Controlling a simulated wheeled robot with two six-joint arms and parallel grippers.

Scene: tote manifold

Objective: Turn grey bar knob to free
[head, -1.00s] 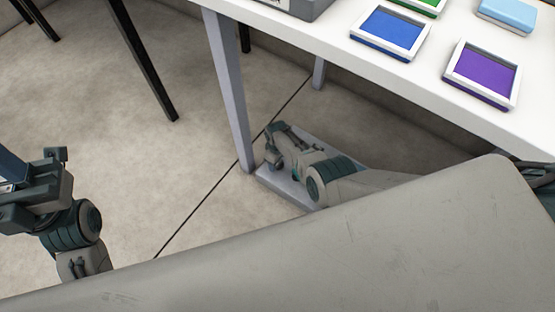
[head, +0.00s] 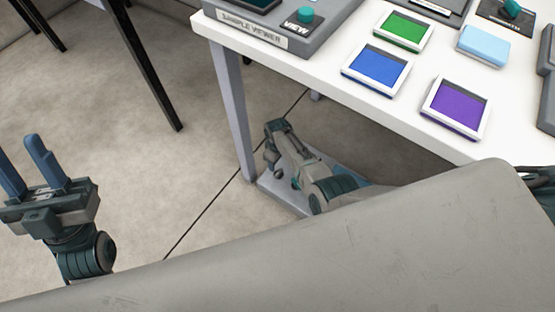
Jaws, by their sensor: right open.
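No grey bar knob can be made out in the head view.
A white table (head: 330,82) fills the upper right. It bears a grey sample viewer (head: 285,40) with a teal knob (head: 306,15), green (head: 404,31), blue (head: 376,68) and purple (head: 456,104) trays, and a light blue block (head: 484,46). Floor beside the right gripper is clear.

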